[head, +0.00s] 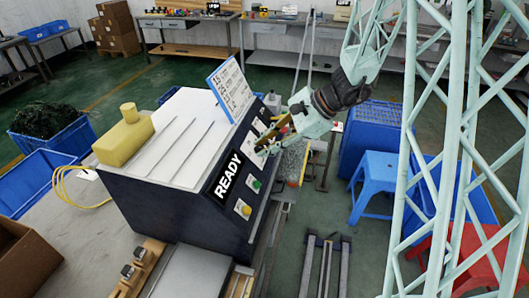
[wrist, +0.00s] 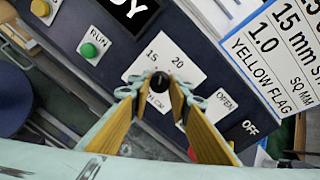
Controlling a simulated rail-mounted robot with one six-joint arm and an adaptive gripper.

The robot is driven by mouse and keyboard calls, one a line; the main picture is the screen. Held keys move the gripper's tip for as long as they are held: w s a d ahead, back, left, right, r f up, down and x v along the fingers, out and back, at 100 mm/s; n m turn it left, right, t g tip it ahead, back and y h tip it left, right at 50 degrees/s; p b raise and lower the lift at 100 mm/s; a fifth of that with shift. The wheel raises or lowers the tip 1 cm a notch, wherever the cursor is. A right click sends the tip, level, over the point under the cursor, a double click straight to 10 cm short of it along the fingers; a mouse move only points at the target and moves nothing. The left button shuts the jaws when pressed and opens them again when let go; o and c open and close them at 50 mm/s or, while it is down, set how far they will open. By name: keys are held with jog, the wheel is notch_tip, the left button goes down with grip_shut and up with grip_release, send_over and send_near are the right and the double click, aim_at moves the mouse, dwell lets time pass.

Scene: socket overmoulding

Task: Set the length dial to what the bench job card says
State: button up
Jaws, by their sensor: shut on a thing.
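The length dial is a black round knob (wrist: 160,82) on a white plate (wrist: 187,62) of the machine's dark front panel. The plate shows 15 and 20 above the knob; the lettering below is partly hidden. My gripper (wrist: 160,93) has its two tan fingers closed on the knob, one on each side. I cannot make out a pointer mark. A white and blue card (wrist: 285,45) at the right reads partly "15 mm", "1.0 SQ MM" and "YELLOW FLAG". In the head view the card (head: 230,88) stands on the machine, and my gripper (head: 280,132) reaches the front panel.
The panel also carries a green RUN button (wrist: 88,50), an OPEN label (wrist: 225,103), an OFF label (wrist: 249,127) and a READY display (head: 228,175). A blue stool (head: 375,190) and blue crates (head: 370,135) stand right of the machine.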

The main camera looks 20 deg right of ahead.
jog(key=shift+f+n+b, duration=0.15)
jog(key=shift+n+b, duration=1.25)
jog(key=shift+b, duration=1.45)
jog(key=shift+n+b, duration=0.6)
jog(key=shift+b, duration=0.5)
jog(key=shift+r+n+b, duration=0.2)
jog(key=shift+n+b, duration=0.6)
jog(key=shift+b, duration=0.7)
jog(key=o, duration=0.9)
jog(key=shift+s, duration=0.1)
jog(key=shift+v, duration=5.95)
jog(key=shift+s+a+r, duration=0.1)
jog(key=shift+a, duration=0.1)
